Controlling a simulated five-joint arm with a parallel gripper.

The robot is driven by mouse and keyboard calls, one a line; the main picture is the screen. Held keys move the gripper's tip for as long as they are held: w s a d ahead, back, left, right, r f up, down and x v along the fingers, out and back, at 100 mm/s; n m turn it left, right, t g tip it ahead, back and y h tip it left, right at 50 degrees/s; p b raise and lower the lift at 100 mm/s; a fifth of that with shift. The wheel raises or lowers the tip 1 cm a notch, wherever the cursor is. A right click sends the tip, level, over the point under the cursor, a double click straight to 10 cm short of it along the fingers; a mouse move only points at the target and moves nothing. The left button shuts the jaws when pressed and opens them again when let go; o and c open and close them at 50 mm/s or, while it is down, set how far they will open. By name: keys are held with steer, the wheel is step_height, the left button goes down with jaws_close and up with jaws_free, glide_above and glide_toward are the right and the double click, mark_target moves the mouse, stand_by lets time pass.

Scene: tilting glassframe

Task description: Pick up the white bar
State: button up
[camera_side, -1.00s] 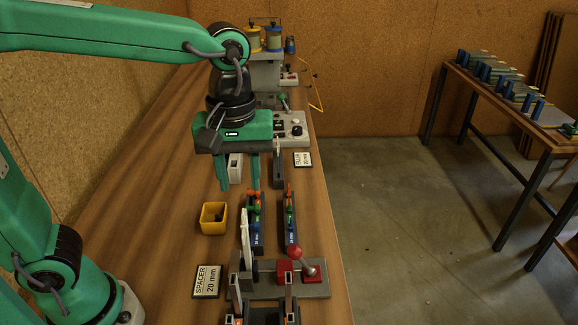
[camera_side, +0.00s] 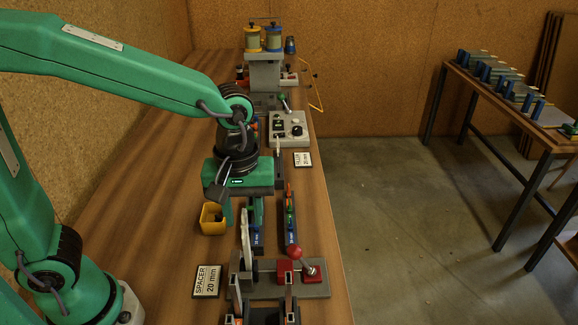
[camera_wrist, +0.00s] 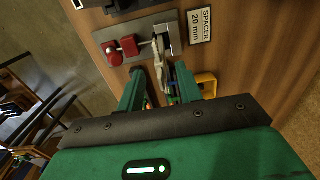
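A slim white bar (camera_side: 245,238) stands upright, slightly tilted, at the left end of the grey fixture with the red knob. It also shows in the wrist view (camera_wrist: 160,65), lying between and beyond my fingertips. My gripper (camera_side: 241,218) points down, just behind the bar's upper part as the side camera sees it. In the wrist view my gripper (camera_wrist: 158,80) has its two green fingers apart and holds nothing. I cannot tell whether a finger touches the bar. My gripper hides part of the blue racks behind it.
The grey fixture (camera_side: 318,290) carries a red ball knob (camera_side: 294,252) right of the bar. A yellow bin (camera_side: 207,228) is close left of my gripper. A blue rack (camera_side: 290,235) stands to the right. A spacer sign (camera_side: 207,281) lies front left. The wooden table's left side is clear.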

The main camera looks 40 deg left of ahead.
mark_target(247, 250)
steer(key=shift+f, duration=0.1)
steer(key=shift+a+f, duration=0.1)
steer(key=shift+f, duration=2.45)
jaws_close()
